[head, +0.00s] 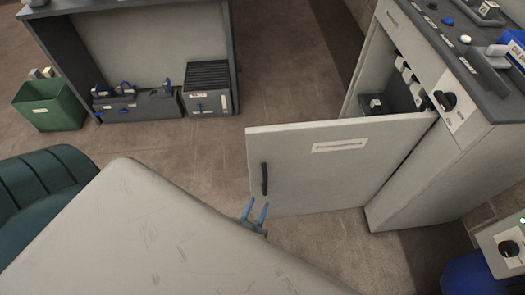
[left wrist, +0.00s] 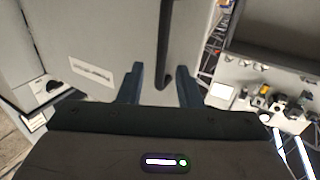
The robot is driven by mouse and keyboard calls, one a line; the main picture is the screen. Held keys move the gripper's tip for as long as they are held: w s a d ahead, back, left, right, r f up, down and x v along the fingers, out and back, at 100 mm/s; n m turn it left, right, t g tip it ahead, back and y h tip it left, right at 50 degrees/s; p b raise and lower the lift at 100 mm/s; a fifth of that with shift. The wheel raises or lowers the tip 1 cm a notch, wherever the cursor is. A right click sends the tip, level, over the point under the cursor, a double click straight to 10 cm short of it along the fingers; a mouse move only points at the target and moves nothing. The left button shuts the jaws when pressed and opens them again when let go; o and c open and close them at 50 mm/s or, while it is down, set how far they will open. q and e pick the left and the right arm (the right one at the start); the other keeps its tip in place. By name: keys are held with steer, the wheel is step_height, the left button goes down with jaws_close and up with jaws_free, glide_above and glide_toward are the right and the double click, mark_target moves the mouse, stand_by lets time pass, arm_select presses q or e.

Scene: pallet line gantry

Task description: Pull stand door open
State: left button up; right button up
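The stand door (head: 335,165) is a pale grey panel with a label, swung wide open from the stand (head: 425,180) at the right. Its dark vertical handle (head: 264,180) is near its left edge. My left gripper (head: 256,210) has blue fingertips held apart, just below and in front of the handle, apparently without touching it. In the left wrist view the open left gripper (left wrist: 160,85) points at the door (left wrist: 95,45), with the handle (left wrist: 162,45) lined up between the fingers. The gap to it is hard to judge. My right gripper is not in view.
The stand's inside shows small parts and its top carries knobs. A green bin (head: 48,105) and a dark-framed shelf unit (head: 150,45) with grey boxes are at the back left. Blue objects and a control box are at the lower right. Floor beyond the door is clear.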

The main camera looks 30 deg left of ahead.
arm_select(q)
steer(key=shift+s+d, duration=0.15)
steer(key=shift+s, duration=0.5)
steer(key=shift+s+d, duration=0.15)
steer(key=shift+s, duration=0.45)
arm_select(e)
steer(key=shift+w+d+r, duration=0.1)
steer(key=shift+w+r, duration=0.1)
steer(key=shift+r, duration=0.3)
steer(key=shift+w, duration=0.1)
